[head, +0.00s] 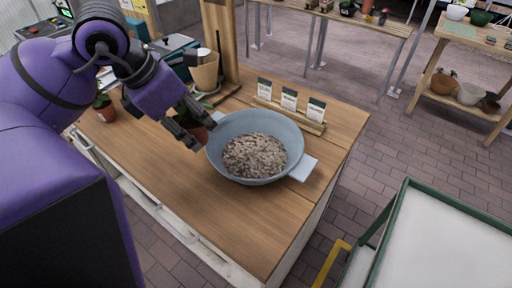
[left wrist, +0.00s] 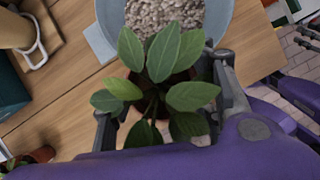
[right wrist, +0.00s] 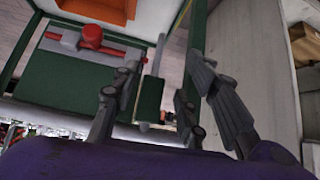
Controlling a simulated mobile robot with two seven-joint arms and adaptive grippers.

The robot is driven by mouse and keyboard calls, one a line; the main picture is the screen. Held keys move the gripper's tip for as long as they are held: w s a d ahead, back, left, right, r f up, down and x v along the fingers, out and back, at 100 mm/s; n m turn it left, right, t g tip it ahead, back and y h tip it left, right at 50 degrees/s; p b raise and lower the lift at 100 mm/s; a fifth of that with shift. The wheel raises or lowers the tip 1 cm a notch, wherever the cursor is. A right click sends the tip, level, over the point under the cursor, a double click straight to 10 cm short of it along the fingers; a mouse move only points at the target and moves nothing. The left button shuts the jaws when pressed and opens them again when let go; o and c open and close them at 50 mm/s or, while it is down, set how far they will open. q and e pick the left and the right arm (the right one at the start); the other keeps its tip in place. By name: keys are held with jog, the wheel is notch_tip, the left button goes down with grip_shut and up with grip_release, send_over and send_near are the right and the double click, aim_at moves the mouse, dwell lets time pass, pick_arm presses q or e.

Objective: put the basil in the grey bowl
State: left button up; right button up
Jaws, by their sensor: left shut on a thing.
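The basil (left wrist: 160,72) is a green leafy plant in a small reddish-brown pot (left wrist: 176,82). My left gripper (head: 197,130) is shut on this pot, at the left edge of the grey bowl in the head view. The leaves cover much of the pot in the left wrist view, and the arm hides most of the plant in the head view. The grey bowl (head: 216,143) is round with two flat handles, holds grey-brown gravel (head: 255,157) and stands on the wooden counter. My right gripper (right wrist: 160,85) is open and empty, away from the counter.
A second potted plant (head: 105,108) stands at the counter's left. A tan pot (head: 205,72) and a wooden rack with seed packets (head: 289,100) are behind the bowl. A green-framed cart (head: 440,245) is at lower right. The counter's front is clear.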

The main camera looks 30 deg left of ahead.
pick_arm(q)
jog(key=w+d+f, duration=0.1)
jog(key=w+f, duration=0.2)
jog(key=w, duration=0.1)
jog(key=w+f, duration=0.3)
jog(key=w, duration=0.1)
jog(key=w+d+f, duration=0.1)
jog(key=w+f, duration=0.2)
jog(key=w, duration=0.1)
jog(key=shift+w+d, duration=0.15)
jog(key=shift+d, duration=0.2)
jog(key=shift+w+f, duration=0.2)
jog(key=shift+f, duration=1.6)
jog(key=shift+f, duration=0.1)
jog(key=shift+f, duration=0.2)
jog(key=o, duration=1.3)
jog(key=shift+r, duration=0.1)
